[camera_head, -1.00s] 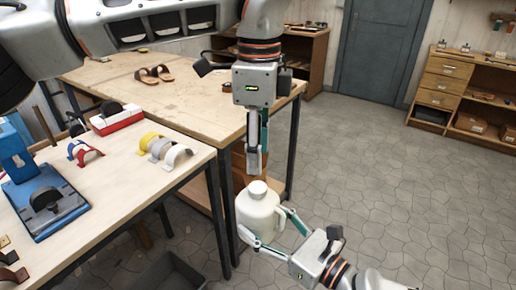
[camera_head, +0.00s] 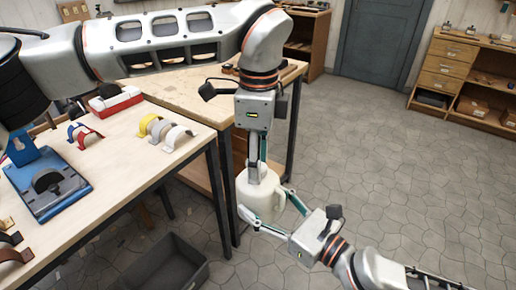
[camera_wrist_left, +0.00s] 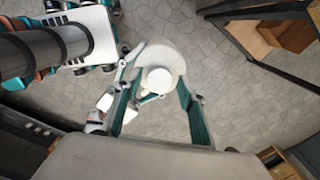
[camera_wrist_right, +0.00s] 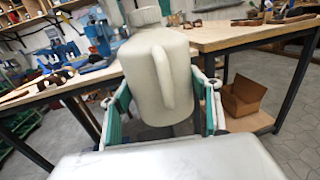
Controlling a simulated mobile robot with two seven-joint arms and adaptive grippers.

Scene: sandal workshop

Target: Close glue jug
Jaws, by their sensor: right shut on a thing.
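The cream-white glue jug (camera_head: 259,200) is upright in mid-air beside the bench, its handle on the right. My right gripper (camera_head: 266,203) is shut on the jug's body, one finger on each side; the right wrist view shows the jug (camera_wrist_right: 158,80) between the fingers, handle facing the camera. The round white lid (camera_wrist_left: 160,80) is on top of the jug, and its ribbed side shows in the right wrist view (camera_wrist_right: 145,16). My left gripper (camera_head: 258,174) points straight down over the lid. Its fingers are apart on either side of it; I cannot tell whether they touch.
The near bench (camera_head: 130,172) at the left bears a blue press (camera_head: 45,190) and several coloured strap pieces. A dark crate (camera_head: 165,270) is on the floor below. The far table (camera_head: 205,102) stands close behind my left gripper. The floor at right is clear.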

